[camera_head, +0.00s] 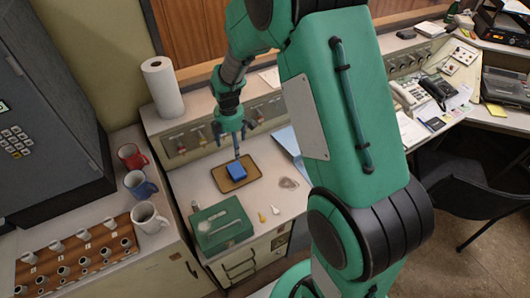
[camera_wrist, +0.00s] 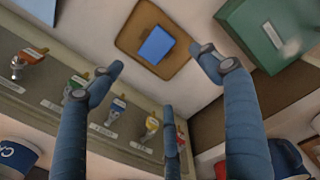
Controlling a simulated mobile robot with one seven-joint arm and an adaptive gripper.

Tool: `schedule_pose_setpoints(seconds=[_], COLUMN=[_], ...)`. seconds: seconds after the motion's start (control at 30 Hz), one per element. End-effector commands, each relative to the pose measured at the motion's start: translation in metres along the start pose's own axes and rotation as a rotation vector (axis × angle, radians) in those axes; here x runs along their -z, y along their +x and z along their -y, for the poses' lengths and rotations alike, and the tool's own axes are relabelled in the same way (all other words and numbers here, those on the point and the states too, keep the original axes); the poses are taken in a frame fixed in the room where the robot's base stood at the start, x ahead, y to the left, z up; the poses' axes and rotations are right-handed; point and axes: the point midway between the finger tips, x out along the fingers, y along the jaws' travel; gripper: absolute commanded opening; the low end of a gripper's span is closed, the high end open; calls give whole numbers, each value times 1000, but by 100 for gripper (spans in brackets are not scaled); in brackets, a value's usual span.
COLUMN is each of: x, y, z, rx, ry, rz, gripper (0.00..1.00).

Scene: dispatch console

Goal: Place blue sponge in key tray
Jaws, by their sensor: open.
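The blue sponge (camera_head: 236,170) lies in a shallow brown tray (camera_head: 222,186), apparently the key tray, on the white counter. In the wrist view the sponge (camera_wrist: 157,45) sits inside the rim of the tray (camera_wrist: 138,20), near the top. My gripper (camera_head: 234,143) hangs above the tray's back side with its fingers spread, and nothing is between them. In the wrist view its fingers (camera_wrist: 162,75) point towards the tray, apart from the sponge.
A green box (camera_head: 222,226) with pale items on its lid stands front-left of the tray. A paper towel roll (camera_head: 163,87) and red (camera_head: 132,156), blue and white mugs stand left. Small loose items (camera_head: 276,210) lie right of the box. A panel with knobs rises behind.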

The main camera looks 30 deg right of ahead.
Motion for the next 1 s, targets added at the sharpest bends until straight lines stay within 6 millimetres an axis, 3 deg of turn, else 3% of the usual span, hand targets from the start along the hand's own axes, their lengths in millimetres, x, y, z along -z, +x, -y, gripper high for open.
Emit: schedule_pose_setpoints(seconds=[0.03, 0.2, 0.5, 0.7, 1.0], x=[1, 2, 3, 1, -3], y=[-20, -79, -170, -220, -278], z=[3, 23, 72, 112, 180], rx=[-19, -65, -141, -187, -246], ry=[37, 186, 454, 631, 894], rz=[-2, -14, -52, -91, -167], gripper=[77, 77, 77, 77, 77])
